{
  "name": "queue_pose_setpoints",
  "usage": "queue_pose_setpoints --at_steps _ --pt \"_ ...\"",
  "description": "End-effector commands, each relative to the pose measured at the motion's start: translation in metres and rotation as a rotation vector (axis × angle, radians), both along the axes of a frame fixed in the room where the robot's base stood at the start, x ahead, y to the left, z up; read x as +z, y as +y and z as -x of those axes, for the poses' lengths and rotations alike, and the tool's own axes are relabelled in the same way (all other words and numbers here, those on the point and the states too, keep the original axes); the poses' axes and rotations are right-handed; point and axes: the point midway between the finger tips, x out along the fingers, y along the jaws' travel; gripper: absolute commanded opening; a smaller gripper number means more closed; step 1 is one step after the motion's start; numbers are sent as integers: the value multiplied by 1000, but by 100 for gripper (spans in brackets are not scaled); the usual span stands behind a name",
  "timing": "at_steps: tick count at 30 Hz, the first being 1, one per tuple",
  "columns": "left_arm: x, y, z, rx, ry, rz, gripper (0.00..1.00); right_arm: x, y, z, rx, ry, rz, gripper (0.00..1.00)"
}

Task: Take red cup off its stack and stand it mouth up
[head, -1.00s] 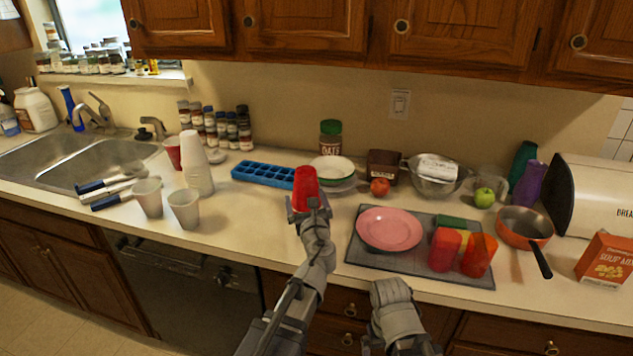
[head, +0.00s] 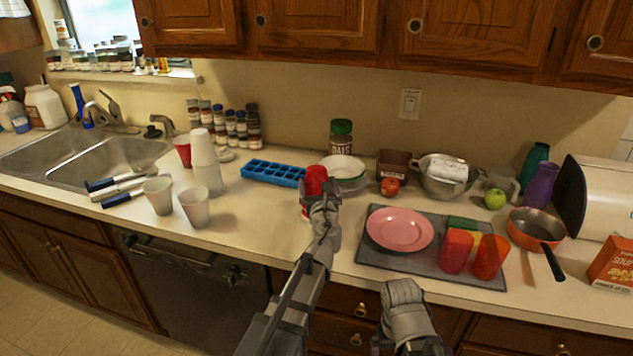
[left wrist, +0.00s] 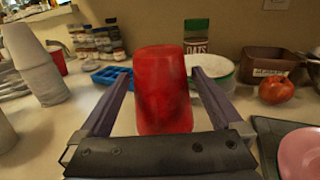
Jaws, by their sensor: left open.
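In the head view the gripper hides the cup's lower part.
White cups (head: 206,165) are stacked left, beside another red cup (head: 183,152) and two loose pale cups. The blue ice tray (head: 272,172) and bowls (head: 343,168) lie behind. Right is a grey mat (head: 380,257) with a pink plate and red and orange cups. Counter left of the gripper is clear.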

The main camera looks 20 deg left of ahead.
Motion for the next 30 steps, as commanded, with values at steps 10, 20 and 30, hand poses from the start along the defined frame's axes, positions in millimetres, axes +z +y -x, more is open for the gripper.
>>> queue_pose_setpoints --at_steps 10,20,30 --pt "1 10 -26 0 0 0 100 1 0 0 0 0 0 100" --pt "1 10 -26 -1 0 0 72 1 0 0 0 0 0 100" --pt "1 10 -26 -1 0 0 36 1 0 0 0 0 0 100"
